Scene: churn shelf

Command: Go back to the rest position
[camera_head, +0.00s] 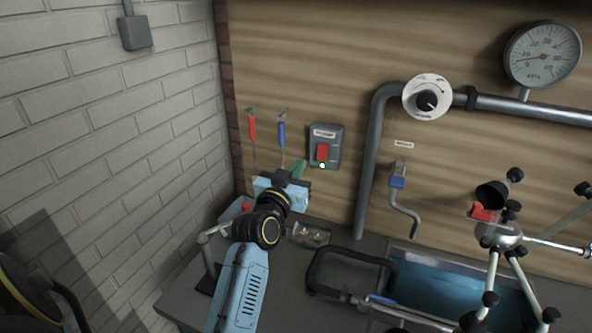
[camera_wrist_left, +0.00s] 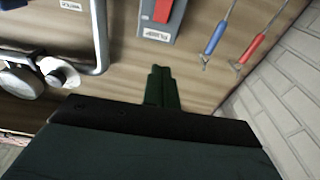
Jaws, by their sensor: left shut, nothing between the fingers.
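My left gripper (camera_head: 299,168) is in front of the wooden back wall, at the end of my light-blue arm. Its dark green fingers are together and empty, and they also show in the left wrist view (camera_wrist_left: 161,72). The fingers are just below and left of a grey switch box (camera_head: 338,148) with a red rocker (camera_head: 322,152). A small light on the box glows pale green. In the left wrist view the box (camera_wrist_left: 160,30) is above the fingertips, with a visible gap. My right gripper is not in view.
Red (camera_head: 252,128) and blue (camera_head: 282,134) handled tools hang left of the box. A brick wall (camera_head: 110,130) closes the left side. A pipe (camera_head: 366,165), tap (camera_head: 397,182), blue-lined basin (camera_head: 450,280) and black-knobbed spoked wheel (camera_head: 498,236) stand to the right.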

